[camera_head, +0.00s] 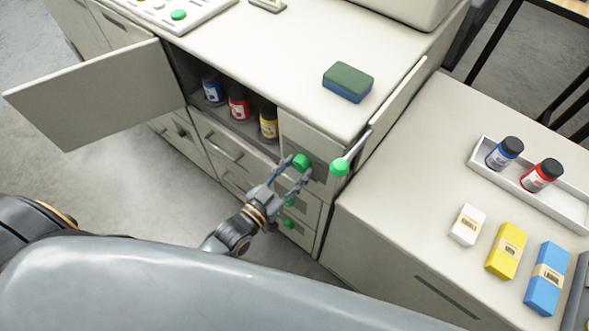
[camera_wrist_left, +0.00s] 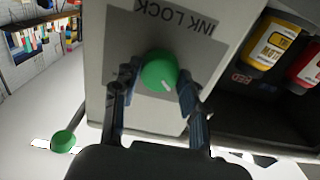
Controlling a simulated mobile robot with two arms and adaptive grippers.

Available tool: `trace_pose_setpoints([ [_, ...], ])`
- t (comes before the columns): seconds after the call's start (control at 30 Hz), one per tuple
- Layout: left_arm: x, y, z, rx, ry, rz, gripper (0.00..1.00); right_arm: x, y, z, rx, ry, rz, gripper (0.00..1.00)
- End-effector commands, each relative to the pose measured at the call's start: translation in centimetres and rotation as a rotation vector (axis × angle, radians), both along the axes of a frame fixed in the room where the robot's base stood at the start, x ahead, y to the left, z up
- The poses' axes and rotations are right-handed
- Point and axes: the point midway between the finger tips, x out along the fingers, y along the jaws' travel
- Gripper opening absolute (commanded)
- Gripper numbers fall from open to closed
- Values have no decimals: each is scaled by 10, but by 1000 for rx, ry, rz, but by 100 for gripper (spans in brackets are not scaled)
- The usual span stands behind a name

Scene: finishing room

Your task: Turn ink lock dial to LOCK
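The ink lock dial (camera_head: 301,161) is a round green knob on the front panel of the white cabinet. In the left wrist view the dial (camera_wrist_left: 158,68) sits below an upside-down INK LOCK label (camera_wrist_left: 176,16), with a short white mark towards its lower right. The word LOCK as a dial position cannot be read. My left gripper (camera_head: 297,174) is at the dial, its two fingers (camera_wrist_left: 157,92) spread on either side of it. Small gaps seem to show, but contact is hard to tell. My right gripper is not in view.
A green-ended lever (camera_head: 339,167) juts out just right of the dial. An open door (camera_head: 100,95) stands left of the shelf with blue, red and yellow ink bottles (camera_head: 239,104). More green knobs (camera_head: 289,223) are below. A sponge (camera_head: 348,82) lies on top.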

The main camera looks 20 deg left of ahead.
Motion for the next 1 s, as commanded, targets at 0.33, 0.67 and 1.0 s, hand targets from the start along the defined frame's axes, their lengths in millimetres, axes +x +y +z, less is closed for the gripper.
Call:
trace_pose_setpoints([
  [0.33,0,0,1,28,-11,0,11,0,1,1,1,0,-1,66],
  [0.67,0,0,1,212,-77,1,11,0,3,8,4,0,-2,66],
  [1.0,0,0,1,513,-186,1,11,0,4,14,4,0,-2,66],
])
